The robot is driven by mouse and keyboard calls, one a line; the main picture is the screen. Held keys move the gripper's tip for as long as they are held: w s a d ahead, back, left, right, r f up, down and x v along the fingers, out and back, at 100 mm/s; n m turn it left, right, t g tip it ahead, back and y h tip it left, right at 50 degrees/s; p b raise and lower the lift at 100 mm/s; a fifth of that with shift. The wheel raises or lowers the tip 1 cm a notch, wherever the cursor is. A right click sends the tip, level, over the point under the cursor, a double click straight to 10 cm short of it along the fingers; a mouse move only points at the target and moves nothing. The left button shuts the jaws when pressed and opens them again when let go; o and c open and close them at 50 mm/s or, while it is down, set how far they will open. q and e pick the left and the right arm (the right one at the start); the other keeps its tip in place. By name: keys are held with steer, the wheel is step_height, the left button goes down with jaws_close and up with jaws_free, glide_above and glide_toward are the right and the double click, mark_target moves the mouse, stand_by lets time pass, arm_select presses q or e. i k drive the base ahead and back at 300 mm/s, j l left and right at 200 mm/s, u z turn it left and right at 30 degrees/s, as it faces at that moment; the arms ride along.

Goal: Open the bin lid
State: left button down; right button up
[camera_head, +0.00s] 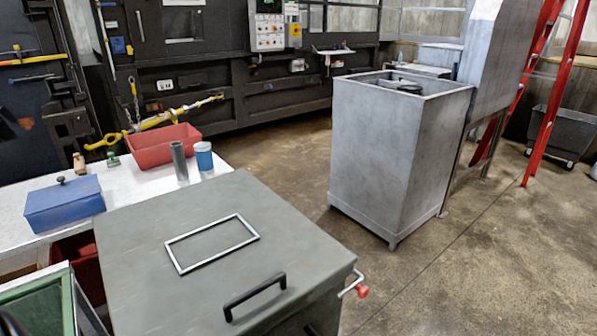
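A large grey-green bin stands at the bottom centre of the head view. Its flat lid (135,232) is down and closed over the top. A black bar handle (254,297) is fixed near the lid's front edge. A light metal rectangular frame (211,243) lies flat on or is fixed to the lid. A bent metal rod with a red knob (360,290) sticks out at the bin's right side. The bin's lower front is cut off by the picture edge. Neither of my grippers can be made out in this view.
A white table (130,190) on the left holds a blue box (64,204), a red tray (164,146), a grey cylinder (179,160) and a blue-and-white can (204,156). A tall grey metal container (385,150) stands right of centre. The floor between it and the bin is clear.

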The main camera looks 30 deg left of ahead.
mark_target(224, 254)
steer(key=u, duration=1.6)
